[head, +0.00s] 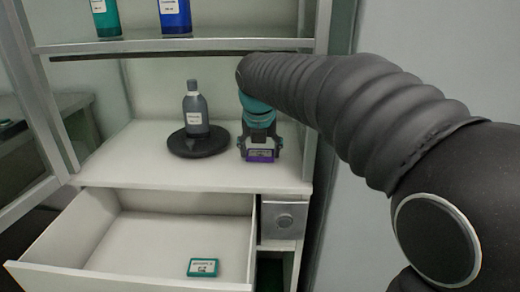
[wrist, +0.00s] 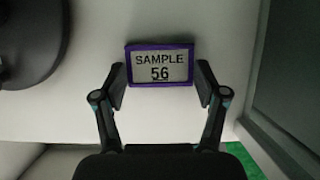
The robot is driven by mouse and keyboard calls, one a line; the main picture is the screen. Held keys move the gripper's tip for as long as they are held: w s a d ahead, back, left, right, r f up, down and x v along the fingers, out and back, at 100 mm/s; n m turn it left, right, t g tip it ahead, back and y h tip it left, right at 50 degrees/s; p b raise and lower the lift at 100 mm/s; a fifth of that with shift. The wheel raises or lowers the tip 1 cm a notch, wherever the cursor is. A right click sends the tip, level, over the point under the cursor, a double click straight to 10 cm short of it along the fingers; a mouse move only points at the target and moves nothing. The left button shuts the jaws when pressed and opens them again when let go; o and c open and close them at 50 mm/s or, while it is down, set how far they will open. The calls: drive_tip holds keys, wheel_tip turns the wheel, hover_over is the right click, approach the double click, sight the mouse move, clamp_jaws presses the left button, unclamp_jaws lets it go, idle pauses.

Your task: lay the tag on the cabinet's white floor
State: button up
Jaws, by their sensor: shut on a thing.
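The purple-framed tag (head: 262,156) is in my gripper (head: 260,148), at the right side of the cabinet's white floor (head: 225,174) in the head view. In the wrist view the tag (wrist: 160,64) reads "SAMPLE 56" and faces the camera. The two fingers of my gripper (wrist: 161,84) are shut on its left and right sides. The white floor (wrist: 85,120) shows around and behind the tag. The tag is at or just above the floor; I cannot tell if it touches.
A grey bottle (head: 195,112) stands on a black round turntable (head: 183,147), just left of my gripper. An open drawer (head: 140,245) below holds a teal-framed tag (head: 202,267). A shelf (head: 200,45) with two bottles is above. The floor's left part is clear.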

drive_tip(key=shift+f, duration=0.15)
drive_tip(key=o, duration=1)
drive_tip(key=shift+o, duration=0.2)
drive_tip(key=shift+r, duration=0.3)
drive_tip(key=s, duration=1.2)
drive_tip(key=shift+s+a+r+b, duration=0.2)
drive_tip(key=shift+s+r+b, duration=0.05)
drive_tip(key=shift+r+b, duration=0.15)
